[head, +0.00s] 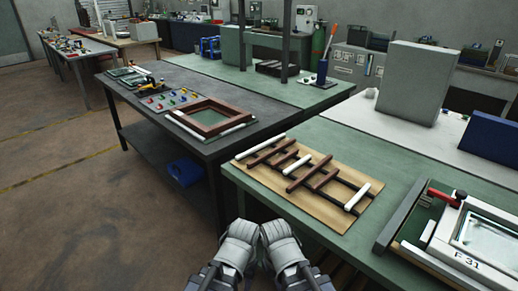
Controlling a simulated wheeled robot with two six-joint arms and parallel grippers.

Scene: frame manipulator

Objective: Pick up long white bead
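Several white strips that look like beads are in the head view. One long white bead (260,147) lies along the back left of a tan board, across dark brown bars. A shorter white piece (297,165) lies mid-board, and another white bead (357,197) lies at its right end. Further white strips lie along the brown frame on the dark table, one at its left corner (184,126) and one in front (224,132). My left gripper (241,232) and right gripper (277,232) are side by side at the bottom, apart from all beads. Their fingertips are not clear.
The tan board (325,215) rests on a green-topped bench (290,208). A white-framed window unit (470,240) marked F 31 stands at right. The dark table (213,150) holds the brown frame (205,106) and small coloured parts. Open floor (70,200) lies at left.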

